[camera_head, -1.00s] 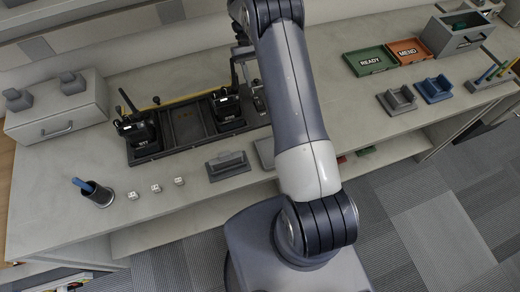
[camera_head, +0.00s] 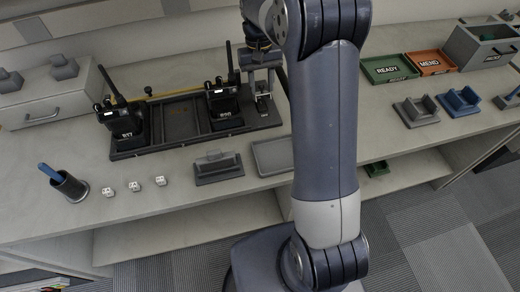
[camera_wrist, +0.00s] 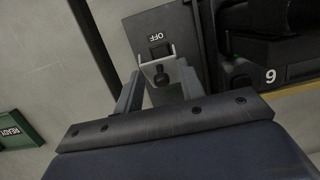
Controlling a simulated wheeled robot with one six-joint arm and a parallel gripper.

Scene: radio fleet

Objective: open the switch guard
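The switch panel (camera_wrist: 150,30) is a dark grey plate with an upside-down OFF label in the wrist view. A black switch (camera_wrist: 159,51) sits beside the label. A pale, bracket-like guard (camera_wrist: 157,66) with a dark round knob lies just below the switch in the picture; its exact angle is hard to tell. My gripper (camera_wrist: 160,82) is open, with one finger on each side of the guard. Contact cannot be made out. In the head view my gripper (camera_head: 262,86) points down over the right end of the dark charging rack (camera_head: 180,119).
Radios 817 (camera_head: 124,120) and 890 (camera_head: 224,98) stand in the rack, with an empty bay between them. A grey cradle (camera_head: 218,168) and a shallow tray (camera_head: 272,156) lie in front. The green READY tray (camera_head: 388,69) is farther right.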

